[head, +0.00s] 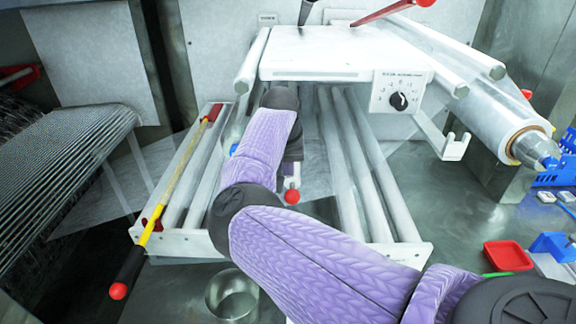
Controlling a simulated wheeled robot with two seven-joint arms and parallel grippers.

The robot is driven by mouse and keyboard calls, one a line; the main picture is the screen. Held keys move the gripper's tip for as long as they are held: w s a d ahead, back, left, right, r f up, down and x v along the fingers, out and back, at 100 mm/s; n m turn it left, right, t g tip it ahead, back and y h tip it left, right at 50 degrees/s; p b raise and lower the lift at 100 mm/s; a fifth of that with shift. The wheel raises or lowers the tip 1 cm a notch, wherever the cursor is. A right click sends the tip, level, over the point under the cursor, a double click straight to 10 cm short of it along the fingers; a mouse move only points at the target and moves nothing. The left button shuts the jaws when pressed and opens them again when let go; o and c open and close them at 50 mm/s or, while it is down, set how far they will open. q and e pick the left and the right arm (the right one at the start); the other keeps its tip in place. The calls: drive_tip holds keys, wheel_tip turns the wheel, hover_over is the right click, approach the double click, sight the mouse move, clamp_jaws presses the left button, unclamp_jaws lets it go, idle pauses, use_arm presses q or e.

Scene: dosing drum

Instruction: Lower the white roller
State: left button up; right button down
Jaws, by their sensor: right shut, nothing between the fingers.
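Several long white rollers show, and I cannot tell which one the task means. One white roller (252,62) sits at the left side of the white machine box (320,52). More pale rollers (382,165) lie side by side in the lower frame. My right arm, in a purple sleeve, comes from the bottom right and bends up over this frame. My right gripper (291,183) is mostly hidden behind my forearm; its small visible part is close to a red ball knob (292,197). I cannot tell whether they touch. My left gripper is out of view.
A yellow-and-black lever (160,220) with a red ball end slants along the frame's left side. Another red lever (383,12) is at the top. A film roll (480,105) sticks out at right. A metal pot (232,296) and red tray (508,255) stand below.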

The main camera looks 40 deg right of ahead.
drive_tip(key=shift+f, duration=0.1)
wheel_tip(320, 180, down, 24)
drive_tip(key=b, duration=1)
drive_tip(key=shift+s+a+f+b, duration=0.15)
drive_tip(key=shift+f+b, duration=0.1)
drive_tip(key=shift+b, duration=0.15)
drive_tip(key=shift+f, duration=0.1)
drive_tip(key=shift+a, duration=0.1)
drive_tip(key=w+p+v, duration=0.2)
drive_tip(key=p+v, duration=0.6)
drive_tip(key=v, duration=0.6)
drive_tip(key=shift+s+d+r+p, duration=0.25)
drive_tip(key=shift+d+r+p, duration=0.15)
